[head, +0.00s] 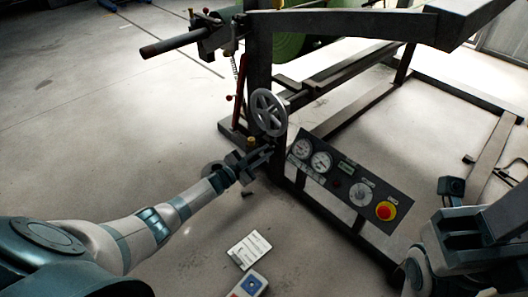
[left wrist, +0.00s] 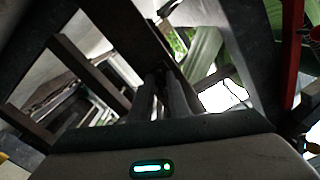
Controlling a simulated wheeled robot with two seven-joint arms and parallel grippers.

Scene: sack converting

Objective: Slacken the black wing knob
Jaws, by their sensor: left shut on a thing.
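My left gripper (head: 262,156) reaches in from the left to the dark upright post of the machine frame, just below the grey handwheel (head: 268,112). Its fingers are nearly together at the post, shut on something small. The black wing knob cannot be made out apart from the dark fingers and post; it appears to be hidden in the grip. In the left wrist view the two fingers (left wrist: 165,92) point away, close together against dark frame parts, and the knob is not clear there either. Parts of my right arm show at the lower right, but its gripper does not.
A control panel (head: 333,190) with gauges and a red button (head: 385,211) sits right of my left gripper. A dark bar (head: 178,43) juts left from the frame above. A white card (head: 249,250) lies on the floor below.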

